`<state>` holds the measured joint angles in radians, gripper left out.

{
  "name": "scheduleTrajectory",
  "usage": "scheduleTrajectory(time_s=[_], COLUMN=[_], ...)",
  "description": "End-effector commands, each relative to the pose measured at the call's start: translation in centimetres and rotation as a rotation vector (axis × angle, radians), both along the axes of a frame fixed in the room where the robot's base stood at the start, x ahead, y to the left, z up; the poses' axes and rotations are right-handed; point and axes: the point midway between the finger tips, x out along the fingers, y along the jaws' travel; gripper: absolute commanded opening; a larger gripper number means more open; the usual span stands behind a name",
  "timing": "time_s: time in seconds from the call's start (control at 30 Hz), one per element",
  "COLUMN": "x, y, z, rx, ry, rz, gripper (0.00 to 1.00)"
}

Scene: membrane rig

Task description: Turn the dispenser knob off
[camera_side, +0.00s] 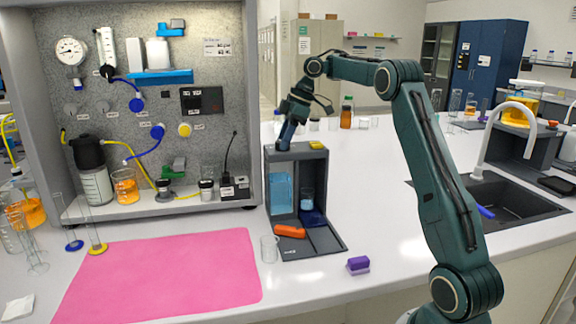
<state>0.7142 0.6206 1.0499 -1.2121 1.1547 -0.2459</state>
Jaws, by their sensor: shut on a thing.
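The dispenser (325,188) is a dark grey box standing on the white bench right of the rig. Its left bay holds a light blue tank (281,190). A small beaker with pale blue liquid (307,199) stands in its right bay above a dark blue piece (313,217). My gripper (286,140) reaches down to the dispenser's top left edge and is shut at the knob there. The knob itself is hidden behind the fingers, so which way it is turned cannot be told.
An empty glass beaker (269,249) and a purple block (358,264) stand nearby. The membrane rig (254,100) rises at left behind a pink mat (165,275). A sink (510,200) is at right.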

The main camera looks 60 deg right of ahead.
Motion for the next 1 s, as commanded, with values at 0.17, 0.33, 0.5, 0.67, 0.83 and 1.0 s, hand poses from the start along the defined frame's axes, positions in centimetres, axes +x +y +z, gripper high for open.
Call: scheduleTrajectory(time_s=[0.17, 0.33, 0.5, 0.67, 0.83, 1.0], x=[0.1, 0.09, 0.09, 0.09, 0.1, 0.09], y=[-0.05, -0.04, -0.02, -0.02, 0.0, 0.0], z=[0.17, 0.16, 0.21, 0.21, 0.21, 0.18], rx=[-0.002, -0.001, -0.002, -0.002, -0.001, -0.001], ry=[-0.006, -0.005, -0.005, -0.006, -0.006, -0.005], rz=[0.036, 0.055, 0.064, 0.065, 0.064, 0.064], gripper=[0.15, 0.15, 0.15, 0.15, 0.15, 0.59])
